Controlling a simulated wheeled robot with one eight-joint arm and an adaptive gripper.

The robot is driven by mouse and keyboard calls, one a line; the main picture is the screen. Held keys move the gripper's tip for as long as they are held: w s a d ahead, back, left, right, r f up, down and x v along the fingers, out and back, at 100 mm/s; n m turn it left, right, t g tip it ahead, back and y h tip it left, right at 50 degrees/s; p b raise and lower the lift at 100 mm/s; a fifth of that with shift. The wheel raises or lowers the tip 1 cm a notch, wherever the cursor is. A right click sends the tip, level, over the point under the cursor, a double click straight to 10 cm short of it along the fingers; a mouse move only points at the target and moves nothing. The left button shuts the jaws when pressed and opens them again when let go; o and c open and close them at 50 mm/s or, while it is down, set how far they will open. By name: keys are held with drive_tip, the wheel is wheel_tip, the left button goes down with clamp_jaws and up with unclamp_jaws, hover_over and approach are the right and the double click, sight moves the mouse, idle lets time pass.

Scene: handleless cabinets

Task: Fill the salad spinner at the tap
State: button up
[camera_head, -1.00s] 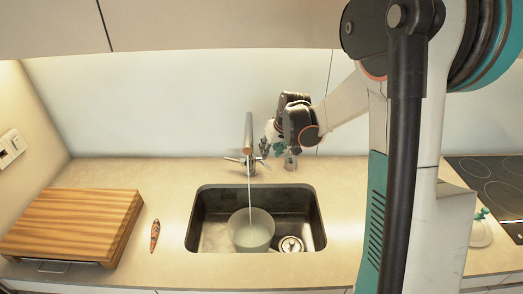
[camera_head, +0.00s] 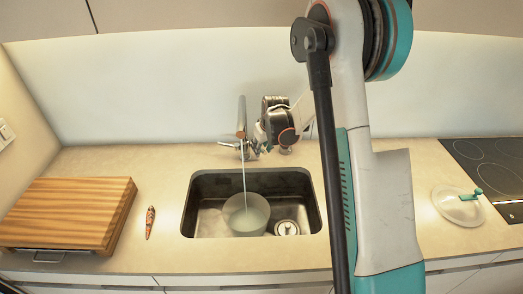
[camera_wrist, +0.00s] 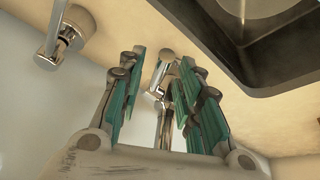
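The spinner lid (camera_head: 458,207), clear with a teal crank, lies on the right counter.
A wooden cutting board (camera_head: 70,210) lies on the left counter, with a small brownish object (camera_head: 150,222) beside it. A black hob (camera_head: 490,170) is at the right. A short chrome fixture (camera_wrist: 70,35) stands near my gripper. The counter between board and sink is mostly clear.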

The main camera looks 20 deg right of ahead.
drive_tip(key=shift+w+f, duration=0.25)
drive_tip(key=shift+f, duration=0.35)
clamp_jaws()
drive_tip(key=shift+s+a+f+t+b, duration=0.1)
drive_tip(key=shift+f+t+b, duration=0.35)
drive_tip(key=shift+b, duration=0.45)
drive_tip(key=shift+s+f+t+h+b, duration=0.2)
drive_tip(key=shift+t+h+b, duration=0.25)
drive_tip(key=shift+b, duration=0.5)
drive_tip(key=shift+w, duration=0.1)
